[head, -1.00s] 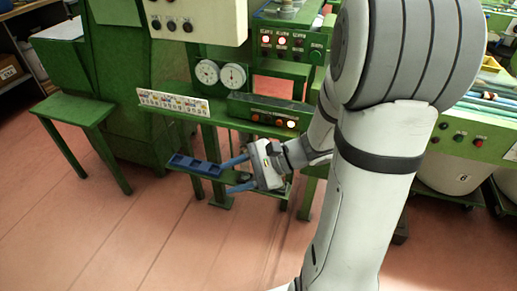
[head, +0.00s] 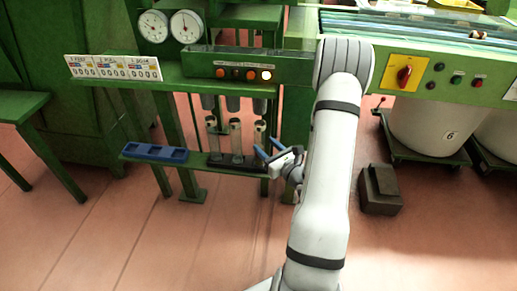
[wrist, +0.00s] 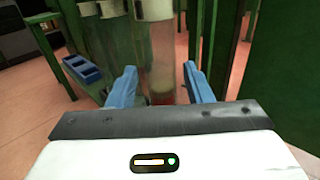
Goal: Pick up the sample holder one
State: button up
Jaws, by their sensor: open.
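Three clear upright tubes stand in a row on the low green shelf: a left one (head: 213,135), a middle one (head: 235,137) and a right one (head: 259,133). I cannot read which is sample holder one. My gripper (head: 268,149) is open at the right tube, its blue fingers pointing toward it. In the wrist view the right tube (wrist: 160,45) stands between the two spread fingers of my gripper (wrist: 160,87), with no clear contact. Its lower part looks reddish-brown. Its base is partly hidden by my gripper.
A blue compartment tray (head: 154,152) sits at the shelf's left end; it also shows in the wrist view (wrist: 82,69). A green control box (head: 228,66) overhangs the tubes. A dark block (head: 380,190) stands on the floor at right. Floor at front left is clear.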

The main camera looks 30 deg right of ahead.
aim_at(256, 137)
jog(key=w+b, duration=0.1)
jog(key=w, duration=0.2)
jog(key=w+a, duration=0.1)
jog(key=w, duration=0.2)
jog(key=shift+b, duration=0.35)
jog(key=shift+c, duration=0.6)
jog(key=shift+s, duration=0.1)
jog(key=c, duration=0.6)
jog(key=shift+r, duration=0.1)
jog(key=shift+c, duration=0.2)
